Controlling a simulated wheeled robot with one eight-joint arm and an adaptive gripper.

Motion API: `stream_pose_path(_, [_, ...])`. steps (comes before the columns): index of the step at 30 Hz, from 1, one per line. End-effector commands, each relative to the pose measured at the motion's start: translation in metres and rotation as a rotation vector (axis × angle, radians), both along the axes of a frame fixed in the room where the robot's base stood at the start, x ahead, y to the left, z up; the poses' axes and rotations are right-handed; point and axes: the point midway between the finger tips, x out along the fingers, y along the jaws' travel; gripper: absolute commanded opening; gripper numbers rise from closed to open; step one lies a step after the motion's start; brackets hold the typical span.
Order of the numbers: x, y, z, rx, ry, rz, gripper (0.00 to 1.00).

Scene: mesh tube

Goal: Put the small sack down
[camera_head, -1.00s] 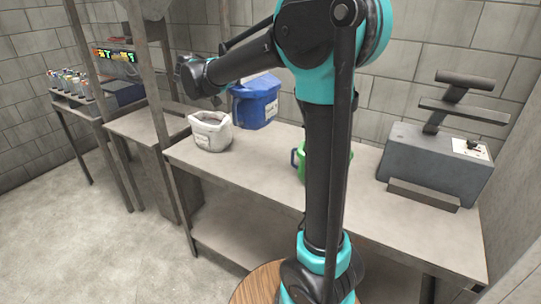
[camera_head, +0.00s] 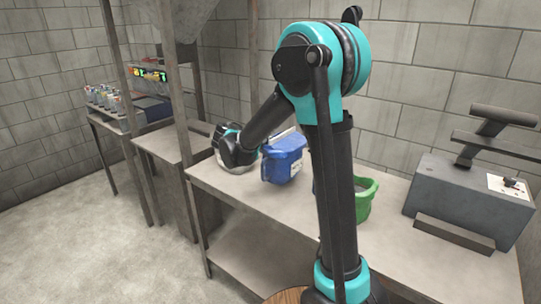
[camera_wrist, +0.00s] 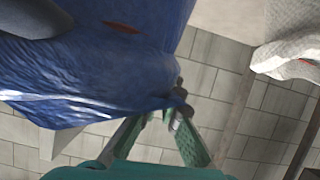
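A blue sack (camera_head: 284,160) with a pale label hangs tilted at or just above the table top (camera_head: 225,183) in the head view. I cannot tell whether its bottom touches. In the wrist view the blue sack (camera_wrist: 100,75) fills the upper left. My gripper's fingertips (camera_wrist: 176,104) close on its edge there. In the head view my wrist hides the fingers. A whitish sack stands on the table behind my wrist, mostly hidden in the head view. It shows in the wrist view (camera_wrist: 292,58) at the upper right, apart from my fingers.
A green container (camera_head: 366,196) stands on the table to the right, partly behind my arm. A grey machine (camera_head: 468,200) is at the right end. A post (camera_head: 188,110) rises by the table's left end. Bare table lies in front of the blue sack.

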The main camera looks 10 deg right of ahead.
Motion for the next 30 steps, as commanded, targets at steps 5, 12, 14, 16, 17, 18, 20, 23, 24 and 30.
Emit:
stream_pose_path(5, [0.0, 0.0, -0.019, -0.002, -0.001, 0.0, 0.0])
stream_pose_path(12, [0.0, 0.0, -0.038, -0.001, 0.0, 0.0, 0.0])
stream_pose_path(14, [0.0, 0.0, -0.045, -0.002, -0.001, 0.0, 0.0])
stream_pose_path(16, [0.0, 0.0, -0.053, -0.002, -0.001, 0.0, 0.0])
stream_pose_path(17, [0.0, 0.0, -0.056, -0.002, -0.001, 0.0, 0.0])
stream_pose_path(18, [0.0, 0.0, -0.058, -0.002, -0.001, 0.0, 0.0])
stream_pose_path(20, [0.0, 0.0, -0.06, -0.002, -0.001, 0.0, 0.0])
stream_pose_path(23, [0.0, 0.0, -0.061, -0.002, -0.001, 0.0, 0.0])
stream_pose_path(24, [0.0, 0.0, -0.061, -0.002, -0.001, 0.0, 0.0])
stream_pose_path(30, [0.0, 0.0, -0.062, -0.002, -0.001, 0.0, 0.0])
